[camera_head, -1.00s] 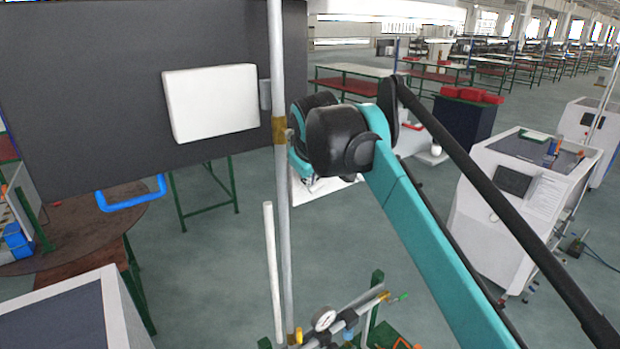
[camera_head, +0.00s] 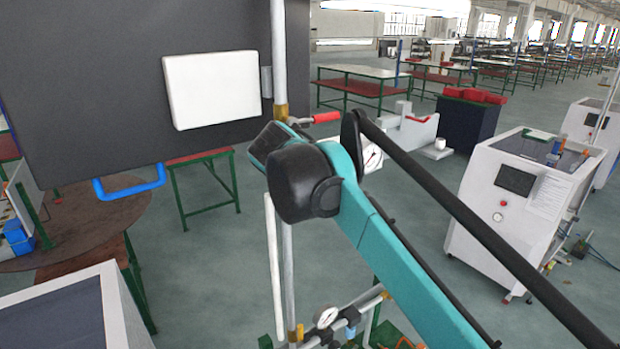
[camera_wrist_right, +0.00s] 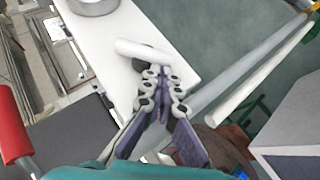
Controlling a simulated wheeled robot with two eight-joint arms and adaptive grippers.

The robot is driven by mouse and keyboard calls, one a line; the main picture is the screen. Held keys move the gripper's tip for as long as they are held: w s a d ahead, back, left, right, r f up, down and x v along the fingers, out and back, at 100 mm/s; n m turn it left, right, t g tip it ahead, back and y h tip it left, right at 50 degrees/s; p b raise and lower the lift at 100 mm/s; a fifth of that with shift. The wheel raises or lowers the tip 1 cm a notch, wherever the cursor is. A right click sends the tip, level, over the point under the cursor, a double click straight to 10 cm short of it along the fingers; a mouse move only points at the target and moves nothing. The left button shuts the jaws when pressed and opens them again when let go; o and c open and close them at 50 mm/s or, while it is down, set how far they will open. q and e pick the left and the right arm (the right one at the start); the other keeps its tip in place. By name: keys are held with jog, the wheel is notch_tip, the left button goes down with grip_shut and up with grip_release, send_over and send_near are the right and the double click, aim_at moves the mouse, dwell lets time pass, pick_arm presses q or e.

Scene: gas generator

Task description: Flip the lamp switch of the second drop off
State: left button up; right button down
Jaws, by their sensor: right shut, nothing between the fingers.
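I cannot pick out the lamp switch with certainty in either view. In the right wrist view my right gripper (camera_wrist_right: 163,98) is shut and empty, its fingertips together just below a short white rounded bar (camera_wrist_right: 142,50). The bar lies over a long white surface (camera_wrist_right: 118,28); I cannot tell whether the fingertips touch it. In the head view my teal right arm and black wrist cover the right gripper and part of the vertical pipe (camera_head: 279,52). My left gripper is in neither view.
A dark panel (camera_head: 110,100) with a white box (camera_head: 212,90) and blue handle (camera_head: 131,188) fills the upper left. A red valve handle (camera_head: 327,117) and a gauge (camera_head: 371,157) stand near my wrist. Lower pipework carries another gauge (camera_head: 326,316). A white cabinet (camera_head: 505,215) stands right.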

notch_tip(320, 180, down, 3)
jog(key=n+t+h+b, duration=0.1)
jog(key=t+b, duration=0.1)
jog(key=n+t+h+b, duration=0.1)
jog(key=t+h+b, duration=0.1)
jog(key=b, duration=0.1)
jog(key=shift+w+d+f+n, duration=0.1)
jog(key=shift+f+n, duration=0.05)
jog(key=shift+n, duration=0.15)
